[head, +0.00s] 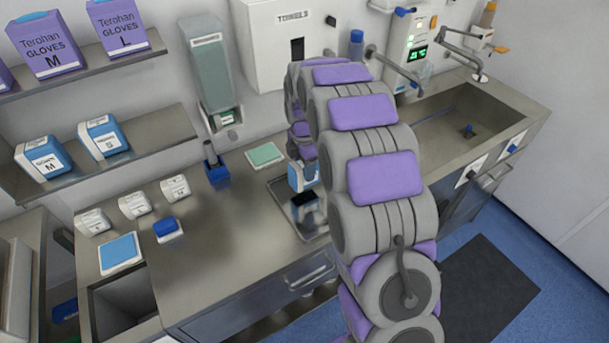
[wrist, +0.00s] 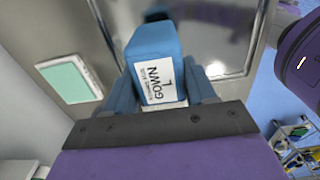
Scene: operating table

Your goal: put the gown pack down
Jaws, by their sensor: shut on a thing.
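The gown pack (wrist: 150,45) is blue with a white label reading GOWN L. It sits between the two blue fingers of my gripper (wrist: 162,88), which is shut on it. In the head view a blue and white part of the pack (head: 296,178) shows left of my arm, above the steel counter (head: 225,240). A shiny metal tray (head: 279,188) with a raised rim lies on the counter there. The tray (wrist: 252,45) fills the background behind the pack in the wrist view. I cannot tell the gap between pack and tray. My arm hides part of the tray.
A green pad (head: 265,154) lies left of the tray; it also shows in the wrist view (wrist: 70,78). Several white packs and a blue item (head: 166,227) stand at the counter's left. A shelf with blue packs (head: 103,137) is above. A sink (head: 455,130) is right.

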